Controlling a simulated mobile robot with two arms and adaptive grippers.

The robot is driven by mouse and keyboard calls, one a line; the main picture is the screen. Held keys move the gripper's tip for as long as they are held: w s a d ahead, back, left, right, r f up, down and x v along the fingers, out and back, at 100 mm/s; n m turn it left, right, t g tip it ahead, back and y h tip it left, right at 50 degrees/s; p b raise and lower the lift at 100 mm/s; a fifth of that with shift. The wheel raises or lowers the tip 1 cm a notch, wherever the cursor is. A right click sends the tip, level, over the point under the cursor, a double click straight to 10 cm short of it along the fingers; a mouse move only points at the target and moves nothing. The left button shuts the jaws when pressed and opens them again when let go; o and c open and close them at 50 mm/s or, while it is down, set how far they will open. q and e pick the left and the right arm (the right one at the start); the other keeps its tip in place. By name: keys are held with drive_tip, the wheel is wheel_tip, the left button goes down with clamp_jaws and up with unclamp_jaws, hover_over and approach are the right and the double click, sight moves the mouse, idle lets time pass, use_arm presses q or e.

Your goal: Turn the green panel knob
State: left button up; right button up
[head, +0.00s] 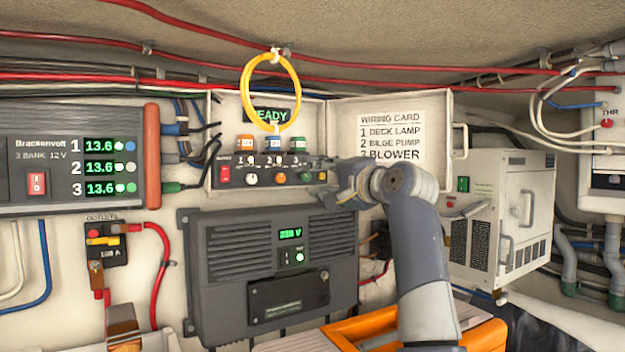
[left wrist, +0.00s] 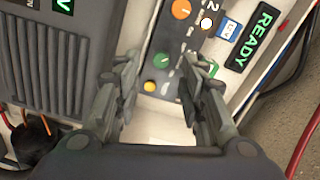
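The green panel knob (head: 306,177) is the rightmost round knob on the dark control strip, beside an orange knob (head: 280,177). In the left wrist view the green knob (left wrist: 161,60) shows between the two fingertips, with the orange knob (left wrist: 181,9) above it and a small yellow button (left wrist: 149,87) below. My left gripper (head: 326,193) is just right of the green knob in the head view. The left wrist view shows its fingers (left wrist: 162,68) open with a gap around the knob; contact is not visible. My right gripper is not in view.
The open panel box has a lid with a wiring card (head: 392,137). A yellow cable loop (head: 271,92) hangs in front of the box. A dark inverter unit (head: 275,262) is below, and a white ventilated box (head: 500,215) stands right of my arm. An orange case (head: 365,326) lies below.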

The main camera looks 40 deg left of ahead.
use_arm(q)
drive_tip(key=v, duration=0.7)
drive_tip(key=shift+d, duration=0.25)
drive_tip(key=shift+s, duration=0.1)
